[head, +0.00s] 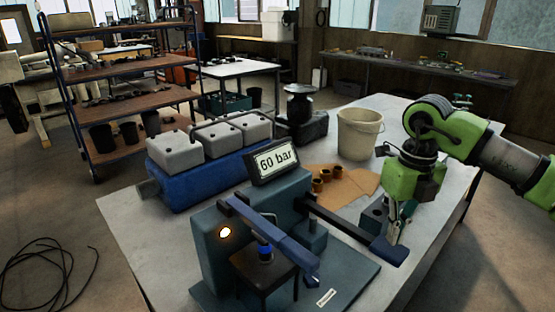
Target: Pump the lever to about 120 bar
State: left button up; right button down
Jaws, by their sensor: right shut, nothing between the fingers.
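The test stand (220,260) is a blue-grey machine on a base plate at the front of the table. Its display (273,161) on top reads 60 bar. A dark lever (345,226) reaches out to the right from the stand and slopes down to a flat blue end pad (388,250). My right gripper (394,238) points down, shut and empty, with its fingertips right at the pad. I cannot tell whether they touch it. A blue arm (270,232) and a small blue-capped part (265,251) sit at the stand's front, near a lit orange lamp (225,233). My left gripper is out of view.
A blue engine block with grey covers (220,134) stands behind the stand. A cream bucket (360,133) and a brown sheet (345,184) with small brass-coloured bushings (320,181) are behind the lever. A shelf rack (120,100) stands back left.

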aim_at(389, 247)
jog(key=shift+w+a+f+b, duration=0.1)
jog(key=shift+f+b, duration=1.15)
jog(key=shift+f, duration=0.55)
jog(key=shift+w+a+f+b, duration=0.1)
jog(key=shift+f+b, duration=1.15)
jog(key=shift+f, duration=0.55)
jog(key=r+p, duration=0.1)
jog(key=r, duration=0.1)
jog(key=r+p, duration=0.3)
jog(key=r, duration=0.1)
jog(key=shift+s+d+r, duration=0.15)
jog(key=shift+s+d, duration=0.1)
jog(key=shift+s+d+r+p, duration=0.1)
jog(key=shift+r+p, duration=0.2)
jog(key=shift+r, duration=0.1)
jog(key=shift+r+p, duration=1.4)
jog(key=shift+r, duration=0.65)
